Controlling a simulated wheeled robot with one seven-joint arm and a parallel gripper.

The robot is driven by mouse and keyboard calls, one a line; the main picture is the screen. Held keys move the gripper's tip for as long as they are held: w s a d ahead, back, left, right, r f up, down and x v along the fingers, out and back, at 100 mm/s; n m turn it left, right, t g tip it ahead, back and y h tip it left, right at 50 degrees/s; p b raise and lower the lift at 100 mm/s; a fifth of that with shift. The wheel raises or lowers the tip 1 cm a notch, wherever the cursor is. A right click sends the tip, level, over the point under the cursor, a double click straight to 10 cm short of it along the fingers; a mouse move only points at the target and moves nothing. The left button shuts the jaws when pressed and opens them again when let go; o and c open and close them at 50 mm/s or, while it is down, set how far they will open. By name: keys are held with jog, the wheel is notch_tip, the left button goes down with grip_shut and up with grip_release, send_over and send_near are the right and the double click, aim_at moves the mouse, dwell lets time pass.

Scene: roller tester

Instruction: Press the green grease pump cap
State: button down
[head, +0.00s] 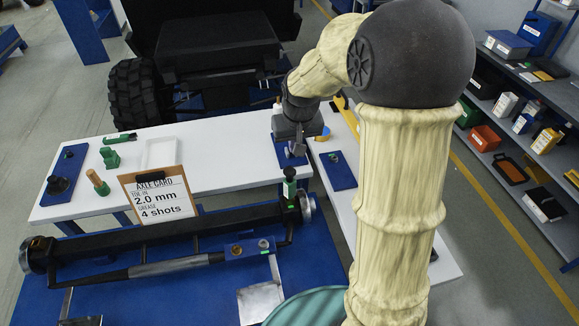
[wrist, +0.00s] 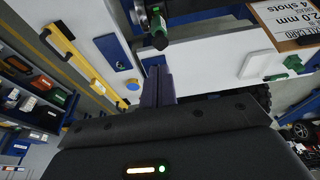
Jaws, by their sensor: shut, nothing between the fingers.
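My gripper (head: 297,150) is shut and empty, pointing down over the white table behind the pump. Its closed fingers (wrist: 158,72) show in the wrist view. The axle card (head: 157,195) reads "toe-in 2.0 mm, grease 4 shots".
A blue plate (head: 338,172) lies right of my gripper on the white table (head: 215,165). A green block (head: 110,158) and a wooden-headed green tool (head: 98,183) stand at left. Shelves with bins (head: 485,138) line the right side. The table's middle is clear.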

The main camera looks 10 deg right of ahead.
jog(key=w, duration=0.3)
jog(key=shift+w+d, duration=0.1)
jog(key=p, duration=0.4)
send_near(289, 168)
jog(key=x, duration=0.5)
jog(key=shift+w+f, duration=0.15)
jog(key=shift+w, duration=0.15)
jog(key=shift+s+f, duration=0.2)
jog(key=shift+f, duration=0.35)
jog(key=shift+w, duration=0.1)
